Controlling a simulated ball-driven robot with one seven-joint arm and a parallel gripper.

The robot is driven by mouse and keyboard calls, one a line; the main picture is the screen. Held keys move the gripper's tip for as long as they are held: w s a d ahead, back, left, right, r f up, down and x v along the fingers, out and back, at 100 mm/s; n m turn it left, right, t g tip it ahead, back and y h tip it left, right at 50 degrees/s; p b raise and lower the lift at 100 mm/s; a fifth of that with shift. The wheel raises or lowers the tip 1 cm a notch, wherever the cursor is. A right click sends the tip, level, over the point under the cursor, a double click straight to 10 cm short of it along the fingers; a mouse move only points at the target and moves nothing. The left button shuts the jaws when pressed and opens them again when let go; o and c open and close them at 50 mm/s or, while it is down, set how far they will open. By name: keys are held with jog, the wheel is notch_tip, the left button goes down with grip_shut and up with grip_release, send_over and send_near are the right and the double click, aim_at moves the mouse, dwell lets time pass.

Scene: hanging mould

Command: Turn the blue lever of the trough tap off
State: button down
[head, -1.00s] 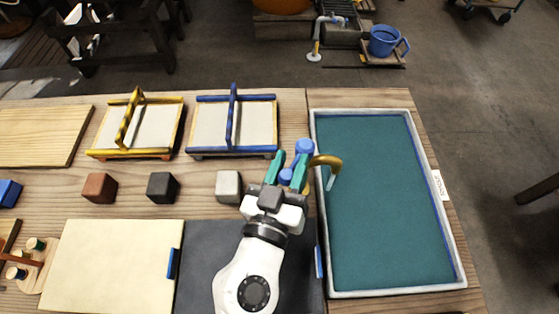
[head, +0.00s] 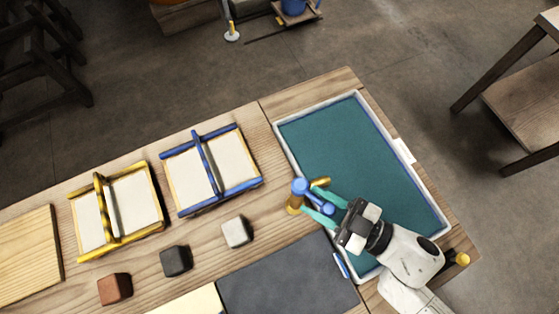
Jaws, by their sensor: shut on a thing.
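The trough (head: 355,145) is a white-rimmed tray with a teal inside at the right end of the bench. Its tap (head: 296,203) stands at the left rim, with a brass body and a short brass spout (head: 320,182) over the trough. The tap's blue lever (head: 327,208) sits beside a blue knob-like top (head: 299,186). My gripper (head: 322,207) has teal fingers that reach in from the right, over the trough. They are shut on the blue lever, one finger on each side. No water stream can be made out in this view.
A blue-framed mould (head: 245,184) and a yellow-framed mould (head: 158,222) stand left of the tap. White (head: 237,232), black (head: 176,261) and brown (head: 115,289) blocks lie in front. A dark grey panel (head: 285,280) lies nearby. A wooden table (head: 520,90) stands at right.

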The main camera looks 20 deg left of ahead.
jog(key=shift+w+d+f+n+g+y+b, duration=0.1)
jog(key=shift+w+n+g+b, duration=0.2)
jog(key=shift+n+g, duration=0.65)
jog(key=shift+w+d+r+n+g+y+b, duration=0.15)
jog(key=shift+w+n+g+b, duration=0.25)
jog(key=shift+g, duration=0.9)
jog(key=shift+w+d+f+n+g+y+b, duration=0.15)
jog(key=shift+w+n+g, duration=0.15)
jog(key=shift+n+g, duration=0.7)
jog(key=shift+g, duration=0.55)
jog(key=c, duration=0.8)
grip_release()
